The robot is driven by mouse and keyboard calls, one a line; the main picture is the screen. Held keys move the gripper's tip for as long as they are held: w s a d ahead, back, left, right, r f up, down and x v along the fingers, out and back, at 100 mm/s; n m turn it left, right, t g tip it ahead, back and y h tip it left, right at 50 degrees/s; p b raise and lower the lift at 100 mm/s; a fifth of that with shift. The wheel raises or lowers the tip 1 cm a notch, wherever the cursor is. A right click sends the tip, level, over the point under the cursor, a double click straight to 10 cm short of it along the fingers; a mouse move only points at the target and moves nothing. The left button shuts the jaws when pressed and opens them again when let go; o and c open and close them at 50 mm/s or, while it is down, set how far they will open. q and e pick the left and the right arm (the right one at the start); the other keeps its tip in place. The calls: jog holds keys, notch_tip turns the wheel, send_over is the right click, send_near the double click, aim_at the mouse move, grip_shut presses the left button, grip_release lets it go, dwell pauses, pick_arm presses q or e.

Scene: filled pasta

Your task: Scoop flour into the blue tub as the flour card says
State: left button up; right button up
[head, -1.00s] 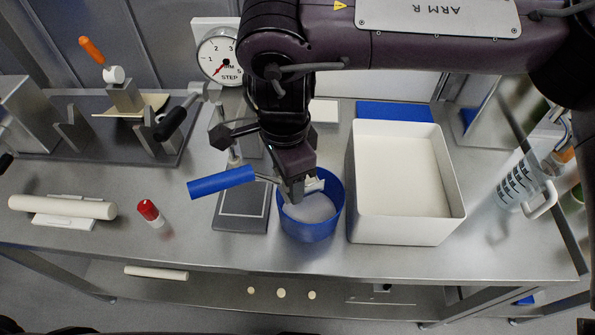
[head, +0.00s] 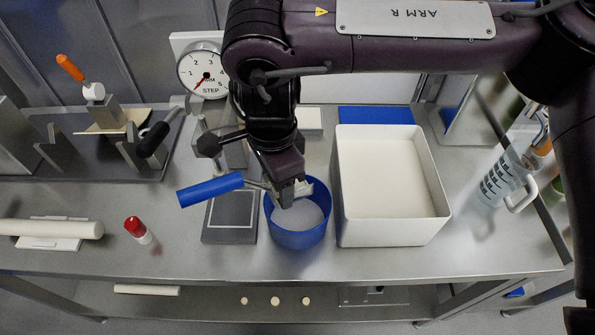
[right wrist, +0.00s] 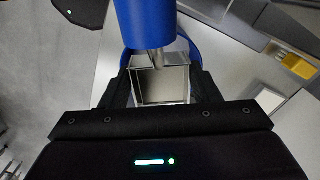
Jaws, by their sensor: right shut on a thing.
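The blue tub (head: 299,237) stands on the steel bench with a pale, flour-like layer inside. My right gripper (head: 289,196) is over the tub's back left part, pointing down. It is shut on a metal scoop with a blue handle (head: 210,189); the handle sticks out to the left, past the tub. The right wrist view shows the scoop's metal body (right wrist: 160,82) between the fingers and the blue rim behind it. I cannot tell whether flour is in the scoop. A white bin (head: 390,232) holding pale flour stands right of the tub. My left gripper is not in view.
A flat grey scale-like plate (head: 230,216) lies left of the tub. A dial (head: 205,74) stands behind. A red-capped shaker (head: 137,229) and rolling pin (head: 50,228) are at left, a clear measuring jug (head: 497,186) at right. The front bench strip is clear.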

jog(key=w+d+r+m+y+p, duration=0.1)
jog(key=w+d+r+m+p, duration=0.2)
jog(key=d, duration=0.5)
jog(key=w+d+r+m+p, duration=0.1)
jog(key=w+d+p, duration=0.1)
jog(key=d+p, duration=0.35)
jog(key=w+d+r+m+y+p, duration=0.1)
jog(key=w+d+r+m+p, duration=0.15)
jog(key=d, duration=0.65)
jog(key=shift+n, duration=0.45)
jog(key=f+b, duration=0.4)
jog(key=f, duration=0.1)
jog(key=f+b, duration=0.4)
jog(key=f, duration=0.1)
jog(key=f+b, duration=0.4)
jog(key=f, duration=0.1)
jog(key=shift+w+d+f+b, duration=0.1)
jog(key=shift+d+f+b, duration=0.25)
jog(key=shift+f+b, duration=0.05)
jog(key=shift+r, duration=0.2)
notch_tip(320, 180, up, 13)
jog(key=p, duration=1.2)
jog(key=shift+f+p, duration=0.15)
jog(key=shift+p, duration=0.15)
